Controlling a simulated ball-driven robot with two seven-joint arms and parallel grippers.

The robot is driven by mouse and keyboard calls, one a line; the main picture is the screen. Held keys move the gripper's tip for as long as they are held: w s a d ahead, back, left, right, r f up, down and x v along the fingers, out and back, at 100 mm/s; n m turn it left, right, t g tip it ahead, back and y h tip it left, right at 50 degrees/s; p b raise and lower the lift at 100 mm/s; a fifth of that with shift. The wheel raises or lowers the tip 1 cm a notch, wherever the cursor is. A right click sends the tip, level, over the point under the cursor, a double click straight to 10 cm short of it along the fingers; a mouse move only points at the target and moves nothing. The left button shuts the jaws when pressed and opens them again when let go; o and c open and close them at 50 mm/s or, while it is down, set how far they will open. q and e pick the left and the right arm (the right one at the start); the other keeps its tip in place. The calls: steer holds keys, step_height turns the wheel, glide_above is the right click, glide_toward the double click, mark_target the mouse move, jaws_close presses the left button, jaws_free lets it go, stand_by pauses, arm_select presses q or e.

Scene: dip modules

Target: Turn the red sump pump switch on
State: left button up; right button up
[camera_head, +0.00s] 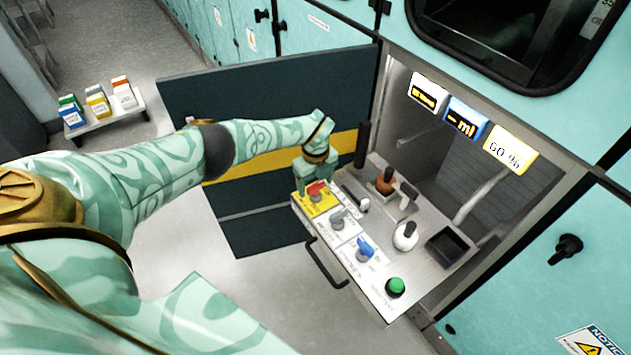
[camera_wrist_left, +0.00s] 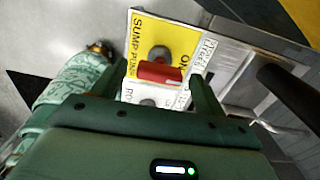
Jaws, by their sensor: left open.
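The red sump pump switch (camera_head: 316,189) sits on a yellow plate (camera_head: 318,207) at the far left corner of the pulled-out control panel (camera_head: 415,272). In the left wrist view the red switch handle (camera_wrist_left: 160,72) lies crosswise on a grey round base, below the yellow "SUMP PUMP" label (camera_wrist_left: 143,38) with "ON" at its right. My left gripper (camera_head: 314,180) is open directly over the switch, its fingers pointing down. In the left wrist view its fingers (camera_wrist_left: 160,88) stand on either side of the red handle; I cannot tell whether they touch it. My right gripper is not in view.
A grey switch (camera_head: 338,218), a blue switch (camera_head: 364,248) and a green button (camera_head: 396,286) follow along the panel's front. Several knobbed levers and a black tray (camera_head: 450,248) lie behind. A dark open door (camera_head: 270,100) stands behind my left arm.

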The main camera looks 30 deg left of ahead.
mark_target(316, 184)
arm_select(q)
step_height(316, 184, up, 16)
steer(key=p, duration=0.6)
